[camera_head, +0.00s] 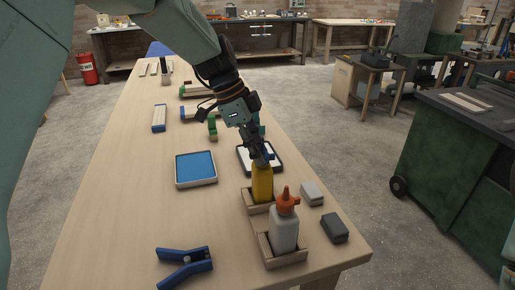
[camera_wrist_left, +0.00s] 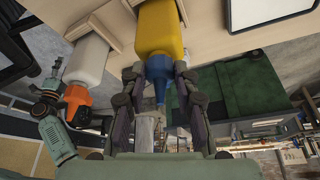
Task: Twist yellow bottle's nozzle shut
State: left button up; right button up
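The yellow bottle (camera_head: 262,184) stands upright in a wooden holder (camera_head: 250,208) near the table's right edge. In the left wrist view the yellow bottle (camera_wrist_left: 160,27) shows at the top, with its blue nozzle (camera_wrist_left: 158,76) pointing down the picture. My left gripper (camera_head: 262,158) is above the bottle. In the left wrist view the fingers of my left gripper (camera_wrist_left: 157,88) are on either side of the nozzle, apart, with gaps between them and it. Part of my right arm shows at the left of that view; its finger state is unclear.
A white bottle (camera_head: 284,232) with an orange nozzle (camera_head: 286,201) stands in front of the yellow one. Small grey blocks (camera_head: 312,193) lie to the right. A blue-handled clamp (camera_head: 185,265) and a blue-topped tray (camera_head: 196,168) lie left.

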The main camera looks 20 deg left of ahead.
pick_arm(q)
jog(key=o, duration=0.5)
jog(key=shift+f, duration=0.1)
jog(key=shift+c, duration=0.2)
jog(key=v, duration=1.2)
jog(key=shift+d, duration=0.1)
